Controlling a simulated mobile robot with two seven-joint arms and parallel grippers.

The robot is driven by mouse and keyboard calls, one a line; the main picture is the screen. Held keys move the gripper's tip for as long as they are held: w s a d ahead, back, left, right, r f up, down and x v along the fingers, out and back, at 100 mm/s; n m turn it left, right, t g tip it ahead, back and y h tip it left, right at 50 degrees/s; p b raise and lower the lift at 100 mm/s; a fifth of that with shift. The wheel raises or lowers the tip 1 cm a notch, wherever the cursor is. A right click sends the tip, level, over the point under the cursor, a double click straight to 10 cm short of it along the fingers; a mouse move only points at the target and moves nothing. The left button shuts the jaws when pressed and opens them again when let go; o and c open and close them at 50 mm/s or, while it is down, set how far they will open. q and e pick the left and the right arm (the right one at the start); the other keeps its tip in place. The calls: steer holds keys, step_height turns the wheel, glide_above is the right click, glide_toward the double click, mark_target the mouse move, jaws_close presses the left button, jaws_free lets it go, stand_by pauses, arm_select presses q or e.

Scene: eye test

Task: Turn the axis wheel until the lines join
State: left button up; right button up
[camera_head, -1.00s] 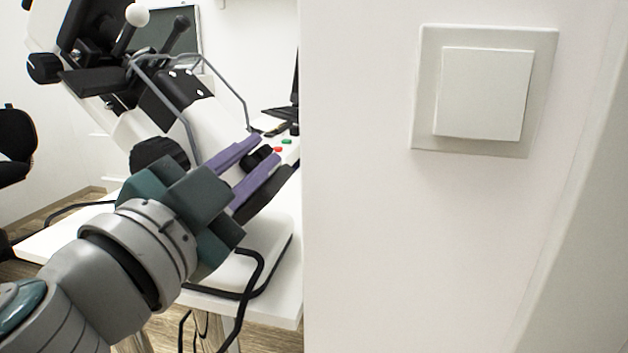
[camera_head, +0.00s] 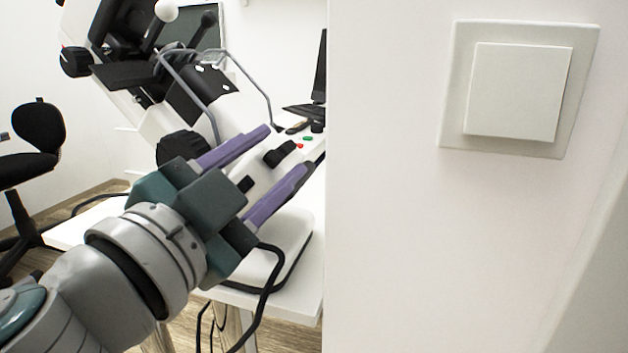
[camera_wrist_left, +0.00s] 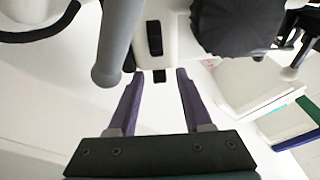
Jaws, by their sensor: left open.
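The white eye-test instrument (camera_head: 290,188) stands on a white table, partly hidden by my left arm. A large black ridged knob (camera_head: 182,148) is on its side and shows in the left wrist view (camera_wrist_left: 238,25). A smaller black knob (camera_head: 280,153) is on its base. Another black knob (camera_head: 75,61) is at the upper left. I cannot tell which is the axis wheel. No lines to be joined are visible. My left gripper (camera_head: 286,149) has its purple fingers apart and empty, pointing at the base; the left wrist view shows the gap (camera_wrist_left: 160,73).
A white wall with a light switch (camera_head: 515,90) fills the right side. A black chair (camera_head: 38,130) stands at the left. A grey bent bar (camera_head: 205,100) and a black cable (camera_head: 268,290) are near the gripper.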

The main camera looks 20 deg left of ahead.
arm_select(q)
steer(key=s+a+f+b, duration=0.1)
steer(key=s+b, duration=0.1)
steer(key=s, duration=0.6)
steer(key=shift+s+a, duration=0.15)
steer(key=shift+s, duration=0.05)
